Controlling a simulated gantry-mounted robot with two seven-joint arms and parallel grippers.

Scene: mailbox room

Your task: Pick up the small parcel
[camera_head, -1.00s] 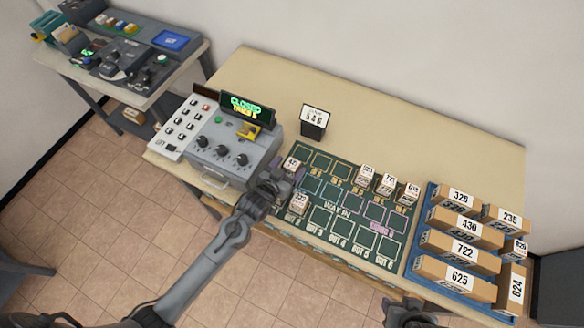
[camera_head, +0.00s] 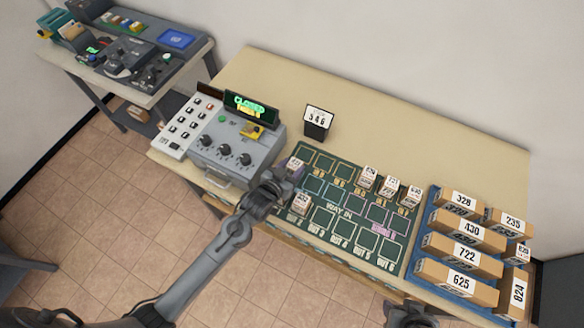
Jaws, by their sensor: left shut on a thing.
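A small white-topped parcel (camera_head: 295,162) is at the upper left of the green sorting mat (camera_head: 345,215). My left gripper (camera_head: 284,180) is shut on it from the near left side and partly covers it. Whether the parcel touches the mat cannot be told. Another small parcel (camera_head: 301,203) stands on the mat just to the right of my gripper. Several more small parcels (camera_head: 391,186) stand in a row at the mat's right side. My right gripper (camera_head: 410,312) shows only in part at the bottom edge, and its fingers cannot be made out.
A grey console (camera_head: 237,150) with knobs and a green "CLOSED" display stands left of the mat. A blue tray (camera_head: 421,247) with larger numbered boxes is at the right.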

